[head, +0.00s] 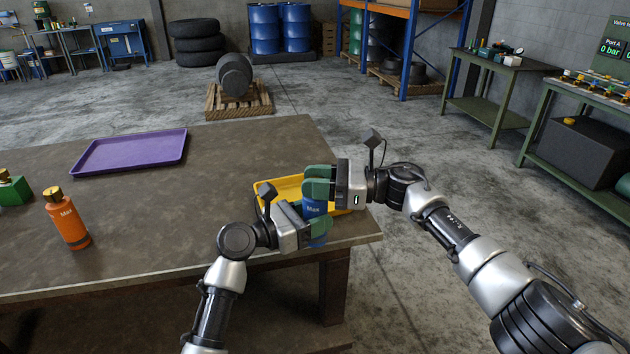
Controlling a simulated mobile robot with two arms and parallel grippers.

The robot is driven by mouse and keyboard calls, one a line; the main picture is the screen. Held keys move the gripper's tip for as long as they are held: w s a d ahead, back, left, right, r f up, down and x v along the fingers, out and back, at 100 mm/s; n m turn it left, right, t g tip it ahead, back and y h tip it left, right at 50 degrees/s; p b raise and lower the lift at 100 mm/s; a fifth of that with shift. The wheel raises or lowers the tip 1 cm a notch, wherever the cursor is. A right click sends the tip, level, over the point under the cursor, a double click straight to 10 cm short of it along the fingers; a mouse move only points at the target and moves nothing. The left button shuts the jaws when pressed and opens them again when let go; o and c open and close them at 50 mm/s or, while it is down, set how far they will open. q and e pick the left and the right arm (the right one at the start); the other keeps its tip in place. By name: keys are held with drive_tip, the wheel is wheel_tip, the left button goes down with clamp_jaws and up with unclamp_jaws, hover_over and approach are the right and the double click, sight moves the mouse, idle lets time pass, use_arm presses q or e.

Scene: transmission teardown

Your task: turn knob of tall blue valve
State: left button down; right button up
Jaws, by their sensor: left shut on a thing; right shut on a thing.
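The tall blue valve (315,209), marked "Max", is held upright near the table's right front corner, in front of the yellow tray. My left gripper (316,231) is shut on its lower body with green fingers. My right gripper (318,188) is above, shut on the valve's top end. The green fingers of the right gripper hide the knob, so its position does not show.
A yellow tray (264,191) lies behind the grippers, partly hidden. An orange valve (69,225) with a brass knob stands at the table's left, beside a green valve (12,190). A purple tray (130,153) lies further back. The brown table (190,215) is clear between them.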

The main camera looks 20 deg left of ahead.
drive_tip(key=shift+w+d, duration=0.1)
drive_tip(key=shift+w, duration=0.1)
drive_tip(key=o, duration=0.9)
drive_tip(key=shift+s, duration=0.1)
drive_tip(key=v, duration=1.2)
drive_tip(key=shift+f, duration=0.1)
drive_tip(key=v, duration=1.2)
drive_tip(key=shift+f, duration=0.1)
